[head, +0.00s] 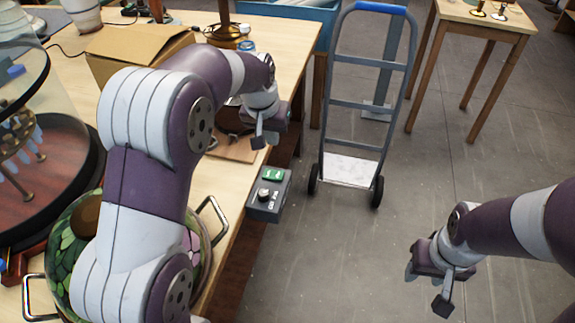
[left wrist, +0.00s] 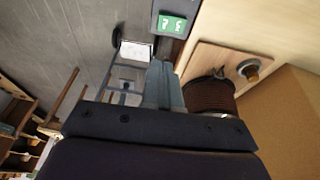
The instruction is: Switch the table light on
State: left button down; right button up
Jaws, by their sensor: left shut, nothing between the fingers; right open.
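A dark grey control box (head: 268,195) is fixed at the table's right edge. It has a green rocker or label (head: 272,174) at its far end and a round knob (head: 264,194) nearer the middle. The green part also shows at the top of the left wrist view (left wrist: 172,24). My left gripper (head: 262,138) is shut and empty, above the table edge beyond the box and apart from it. Its closed fingers (left wrist: 163,85) point towards the box in the left wrist view. My right gripper (head: 428,288) is open and empty over the floor at the lower right.
A wooden board (left wrist: 225,58) with a brass fitting and a dark brown coil lies on the table near my left gripper. A cardboard box (head: 130,50), a glass-domed piece and a coloured glass shade (head: 68,240) crowd the table. A hand truck (head: 360,105) stands right of it.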

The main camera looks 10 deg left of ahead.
pick_arm(q)
send_near(283, 175)
jog(key=x, duration=0.3)
jog(key=p+x, duration=0.1)
jog(key=x, duration=0.1)
jog(key=shift+w+a, duration=0.25)
jog(key=shift+w, duration=0.2)
jog(key=shift+f, duration=0.55)
jog(key=shift+d, duration=0.1)
jog(key=shift+d+f, duration=0.2)
jog(key=shift+f, duration=0.25)
